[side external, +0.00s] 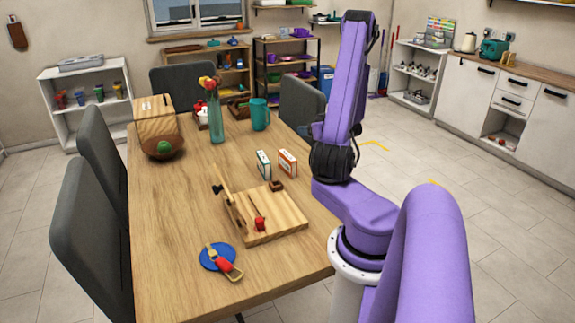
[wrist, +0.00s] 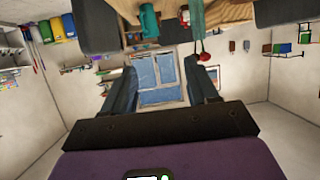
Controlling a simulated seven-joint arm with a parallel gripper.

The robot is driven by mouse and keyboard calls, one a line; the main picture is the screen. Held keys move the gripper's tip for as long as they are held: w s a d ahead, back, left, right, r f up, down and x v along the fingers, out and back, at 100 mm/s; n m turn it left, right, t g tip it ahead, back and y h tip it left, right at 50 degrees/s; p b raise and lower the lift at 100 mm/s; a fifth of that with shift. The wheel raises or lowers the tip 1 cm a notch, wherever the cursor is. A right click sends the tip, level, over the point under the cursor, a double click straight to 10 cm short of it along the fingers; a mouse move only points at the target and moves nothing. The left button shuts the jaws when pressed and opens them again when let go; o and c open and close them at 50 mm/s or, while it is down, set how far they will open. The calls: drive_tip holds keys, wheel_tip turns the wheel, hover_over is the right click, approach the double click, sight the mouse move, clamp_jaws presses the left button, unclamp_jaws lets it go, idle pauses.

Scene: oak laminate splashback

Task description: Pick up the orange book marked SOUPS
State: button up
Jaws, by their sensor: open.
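An orange-and-white book (side external: 287,162) stands upright on the wooden table (side external: 165,220), near its right side in the side external view. Its lettering is too small to read. A green-and-white book (side external: 264,164) stands upright just left of it, with a small gap. My gripper (wrist: 166,62) shows in the wrist view with its two dark fingers spread apart and nothing between them. It faces the window wall, and the orange book cannot be made out there. In the side external view I cannot make out my gripper's fingers.
A wooden board (side external: 280,212) with a red item lies in front of the books. A teal mug (side external: 260,114), a flower vase (side external: 216,118) and a brown bowl (side external: 163,146) stand farther back. A blue plate (side external: 213,250) is at the near end. Chairs flank the table.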

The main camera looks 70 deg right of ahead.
approach(288, 156)
drive_tip(key=x, duration=0.5)
drive_tip(key=shift+w+d+r, duration=0.15)
drive_tip(key=shift+w+d, duration=0.1)
drive_tip(key=shift+d, duration=0.2)
drive_tip(key=shift+f+x, duration=0.2)
drive_tip(key=shift+x, duration=1.1)
drive_tip(key=shift+f+x, duration=0.15)
drive_tip(key=shift+x, duration=1.15)
drive_tip(key=shift+a, duration=0.2)
drive_tip(key=shift+c, duration=0.3)
clamp_jaws()
drive_tip(key=shift+r, duration=0.1)
